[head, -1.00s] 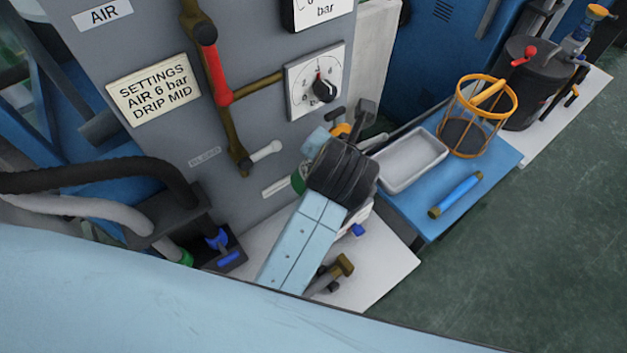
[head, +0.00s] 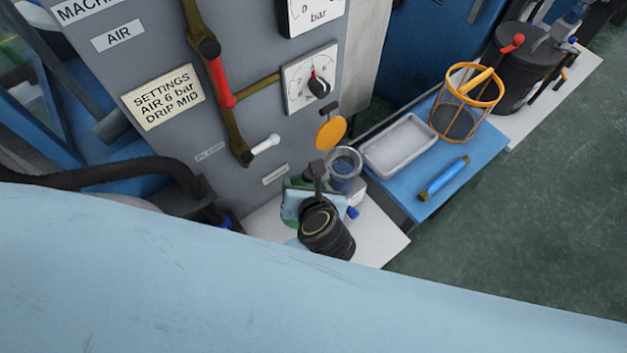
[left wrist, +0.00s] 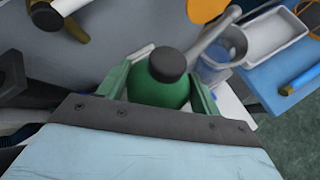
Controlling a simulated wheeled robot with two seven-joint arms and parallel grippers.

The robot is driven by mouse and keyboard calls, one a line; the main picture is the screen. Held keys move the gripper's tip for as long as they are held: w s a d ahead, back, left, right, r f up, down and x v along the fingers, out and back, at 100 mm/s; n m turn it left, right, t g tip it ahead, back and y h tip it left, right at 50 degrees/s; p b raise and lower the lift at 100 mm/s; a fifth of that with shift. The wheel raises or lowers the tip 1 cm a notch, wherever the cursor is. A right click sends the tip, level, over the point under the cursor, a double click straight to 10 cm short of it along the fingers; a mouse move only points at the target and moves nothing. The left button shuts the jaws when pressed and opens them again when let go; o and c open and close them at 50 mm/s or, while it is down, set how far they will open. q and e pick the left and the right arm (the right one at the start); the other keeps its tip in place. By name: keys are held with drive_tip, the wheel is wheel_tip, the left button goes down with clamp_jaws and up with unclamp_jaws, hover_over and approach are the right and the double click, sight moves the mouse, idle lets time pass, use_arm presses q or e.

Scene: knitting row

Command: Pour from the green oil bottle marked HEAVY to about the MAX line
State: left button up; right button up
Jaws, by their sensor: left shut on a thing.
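My left gripper (left wrist: 160,88) is shut on a green bottle (left wrist: 155,93) with a dark cap or neck in the left wrist view. In the head view, my left wrist covers most of the bottle; only bits of green show beside the gripper (head: 297,200). No HEAVY marking is visible. A clear cup (head: 345,165) with blue inside stands just behind and right of the gripper in the head view. It also shows right of the bottle in the left wrist view (left wrist: 218,58). I cannot make out a MAX line. My right gripper is not in view.
An orange disc (head: 331,131) is above the cup, near the grey panel (head: 225,125). A white tray (head: 400,145), an orange wire basket (head: 467,105) and a blue cylinder (head: 443,178) are on the blue table to the right. A white shelf (head: 380,235) lies below the gripper.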

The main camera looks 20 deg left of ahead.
use_arm(q)
drive_tip(key=s+t+b, duration=0.1)
drive_tip(key=s+a+n+b, duration=0.1)
drive_tip(key=s+r+t+b, duration=0.1)
drive_tip(key=shift+s+a+t+h, duration=0.2)
drive_tip(key=shift+a+t+h, duration=0.1)
drive_tip(key=shift+a+h, duration=0.1)
drive_tip(key=shift+s+a+r+n+t+b, duration=0.2)
drive_tip(key=shift+s+r+n+t+b, duration=0.2)
drive_tip(key=shift+b, duration=0.25)
drive_tip(key=shift+s+a+r, duration=0.1)
drive_tip(key=shift+s+r, duration=0.15)
